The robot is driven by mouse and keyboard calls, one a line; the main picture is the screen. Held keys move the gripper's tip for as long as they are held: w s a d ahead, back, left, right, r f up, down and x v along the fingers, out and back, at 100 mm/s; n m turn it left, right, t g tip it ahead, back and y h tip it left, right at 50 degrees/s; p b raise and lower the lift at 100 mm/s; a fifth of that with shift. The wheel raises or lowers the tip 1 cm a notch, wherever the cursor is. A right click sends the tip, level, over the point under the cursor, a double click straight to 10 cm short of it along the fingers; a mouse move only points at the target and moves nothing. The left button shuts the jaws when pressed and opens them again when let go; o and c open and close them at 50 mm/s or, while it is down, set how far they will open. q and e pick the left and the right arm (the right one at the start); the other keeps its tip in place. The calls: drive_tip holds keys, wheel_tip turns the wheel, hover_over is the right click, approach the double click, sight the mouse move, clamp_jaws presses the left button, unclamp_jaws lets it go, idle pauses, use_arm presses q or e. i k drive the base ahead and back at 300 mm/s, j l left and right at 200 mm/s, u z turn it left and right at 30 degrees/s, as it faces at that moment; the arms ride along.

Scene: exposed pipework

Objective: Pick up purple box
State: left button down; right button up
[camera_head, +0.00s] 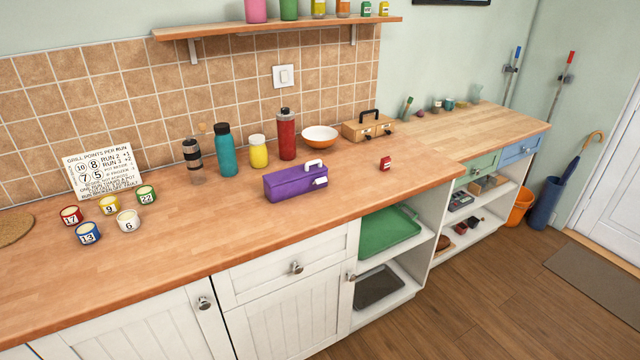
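The purple box (291,184) stands on the wooden counter, a little right of the middle of its length. It is a long box with a white handle on top and a white latch-like part on its right end. Nothing covers it in the head view. Neither of my grippers shows in this view.
Behind the box stand a teal bottle (225,150), a yellow jar (258,151), a red bottle (286,134) and a bowl (320,138). A wooden box (366,128) and small red block (385,163) are to its right. Counter in front is clear.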

sight(277, 193)
drive_tip(key=i+l+u, duration=0.35)
drive_tip(key=i+l, duration=0.15)
drive_tip(key=i+l+u, duration=0.35)
drive_tip(key=i+l, duration=0.3)
